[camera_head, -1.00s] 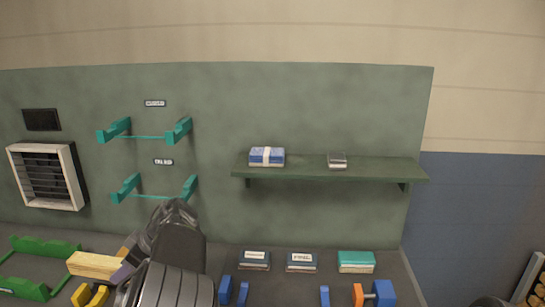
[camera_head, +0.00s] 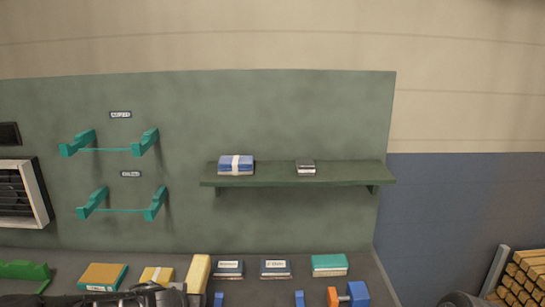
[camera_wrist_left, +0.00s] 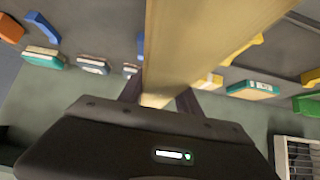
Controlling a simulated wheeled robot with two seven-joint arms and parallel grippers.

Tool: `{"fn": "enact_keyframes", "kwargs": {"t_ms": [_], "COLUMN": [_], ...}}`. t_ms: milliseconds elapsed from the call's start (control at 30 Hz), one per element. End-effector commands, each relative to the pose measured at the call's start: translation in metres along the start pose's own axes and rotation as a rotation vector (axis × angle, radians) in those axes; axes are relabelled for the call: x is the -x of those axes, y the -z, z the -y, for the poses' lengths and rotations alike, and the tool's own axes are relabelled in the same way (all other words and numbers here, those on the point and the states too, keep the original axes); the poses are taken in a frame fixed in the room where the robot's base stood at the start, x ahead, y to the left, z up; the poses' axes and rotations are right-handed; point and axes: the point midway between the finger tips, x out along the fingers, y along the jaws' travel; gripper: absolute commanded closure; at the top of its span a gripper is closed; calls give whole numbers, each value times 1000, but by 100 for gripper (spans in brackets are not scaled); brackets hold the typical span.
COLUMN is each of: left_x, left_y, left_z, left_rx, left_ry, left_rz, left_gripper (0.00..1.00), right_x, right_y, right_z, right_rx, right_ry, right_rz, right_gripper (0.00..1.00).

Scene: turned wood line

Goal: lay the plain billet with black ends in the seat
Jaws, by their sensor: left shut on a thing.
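A plain pale wooden billet (camera_head: 198,273) is held by my left gripper (camera_head: 165,293) above the bench, its long side pointing away in the head view. It fills the upper middle of the left wrist view (camera_wrist_left: 195,40), between the fingers (camera_wrist_left: 157,100). No black end shows on it; its far end is cut off in the wrist view. Possible seats are the upper teal brackets (camera_head: 108,143) and lower teal brackets (camera_head: 121,203) on the wall, both empty, and the green cradle (camera_head: 24,271) on the bench. Which one is the seat is unclear. My right gripper is not in view.
Blue uprights (camera_head: 299,299), an orange-and-blue piece (camera_head: 347,296) and several flat boxes, including a teal one (camera_head: 329,264), stand on the bench. Yellow supports (camera_wrist_left: 243,47) show in the wrist view. A shelf (camera_head: 290,180) juts from the wall. Stacked billets (camera_head: 522,278) lie at far right.

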Motion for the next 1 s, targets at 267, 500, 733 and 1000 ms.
{"fn": "enact_keyframes", "kwargs": {"t_ms": [267,500,733,1000], "left_x": [0,0,1,4], "left_y": [1,1,2,5], "left_z": [-1,-1,-4,-15], "left_rx": [-3,-1,-8,-25], "left_ry": [-2,-2,-2,-16], "left_rz": [-2,-2,-5,-12], "left_gripper": [100,100,100,100], "right_x": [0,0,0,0], "right_y": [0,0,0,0], "right_z": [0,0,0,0], "right_rx": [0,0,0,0], "right_ry": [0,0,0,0], "right_rz": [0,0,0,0], "right_gripper": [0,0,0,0]}}
